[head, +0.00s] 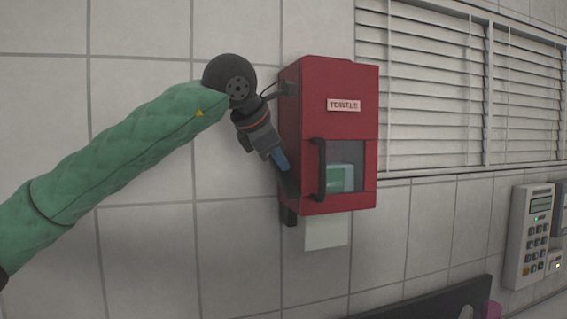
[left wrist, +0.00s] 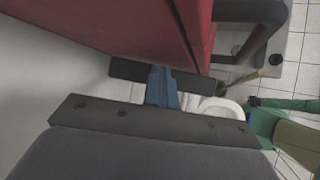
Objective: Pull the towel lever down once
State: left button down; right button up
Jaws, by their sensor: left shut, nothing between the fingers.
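The red towel dispenser (head: 345,85), labelled as towels, is fixed to the tiled wall. A dark lever-like part (head: 289,184) shows low on its left side; a dark bar, seemingly the same part, crosses beyond my fingers in the left wrist view (left wrist: 194,83). My left gripper (head: 281,160) points down beside the dispenser's left side, its blue fingers (left wrist: 163,88) shut with nothing between them. The fingertips are close to the dark part; I cannot tell whether they touch it.
A black handle (head: 319,170) stands out from the dispenser's front beside a window. A pale towel sheet (head: 326,232) hangs below. Blinds (head: 420,80) and a keypad device (head: 529,236) are to the right. The wall left of the dispenser is bare.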

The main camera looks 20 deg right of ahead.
pick_arm(q)
jog(key=shift+f, duration=0.15)
dwell(0.5)
jog(key=shift+r, duration=2)
jog(key=shift+r+p, duration=0.8)
jog(key=shift+r, duration=1.7)
notch_tip(320, 180, up, 10)
jog(key=p, duration=1)
send_over(280, 174)
jog(key=shift+f, duration=0.1)
